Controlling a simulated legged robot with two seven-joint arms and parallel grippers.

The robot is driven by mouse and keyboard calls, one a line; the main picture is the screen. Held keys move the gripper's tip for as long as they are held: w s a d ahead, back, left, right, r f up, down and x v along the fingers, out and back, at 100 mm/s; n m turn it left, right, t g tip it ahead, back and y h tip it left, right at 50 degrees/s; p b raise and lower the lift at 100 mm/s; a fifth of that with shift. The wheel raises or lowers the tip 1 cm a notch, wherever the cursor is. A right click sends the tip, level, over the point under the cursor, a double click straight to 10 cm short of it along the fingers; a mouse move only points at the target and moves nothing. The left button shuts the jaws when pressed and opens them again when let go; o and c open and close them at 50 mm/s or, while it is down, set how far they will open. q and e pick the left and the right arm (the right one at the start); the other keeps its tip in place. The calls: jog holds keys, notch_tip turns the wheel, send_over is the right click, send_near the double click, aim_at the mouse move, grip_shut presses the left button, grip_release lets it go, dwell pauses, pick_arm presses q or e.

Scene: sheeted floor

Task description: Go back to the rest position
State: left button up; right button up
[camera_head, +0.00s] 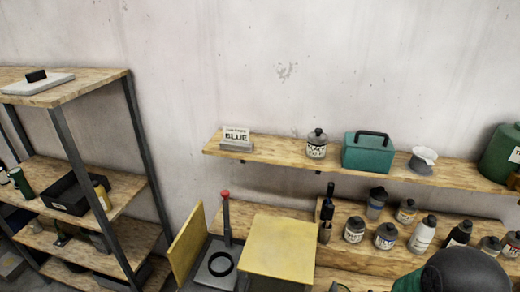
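The task names no object. Neither of my grippers shows in the head view. A large dark rounded shape (462,272) fills the bottom right corner, with a bit of green at its left edge; I cannot tell what it is.
A metal-framed shelf unit (145,150) stands at left, with a black tray (75,193) and bottles. Below the wall shelf are a yellow panel (280,248), a red-knobbed lever (226,215) and several bottles, including a white one (422,235). The upper wall is bare.

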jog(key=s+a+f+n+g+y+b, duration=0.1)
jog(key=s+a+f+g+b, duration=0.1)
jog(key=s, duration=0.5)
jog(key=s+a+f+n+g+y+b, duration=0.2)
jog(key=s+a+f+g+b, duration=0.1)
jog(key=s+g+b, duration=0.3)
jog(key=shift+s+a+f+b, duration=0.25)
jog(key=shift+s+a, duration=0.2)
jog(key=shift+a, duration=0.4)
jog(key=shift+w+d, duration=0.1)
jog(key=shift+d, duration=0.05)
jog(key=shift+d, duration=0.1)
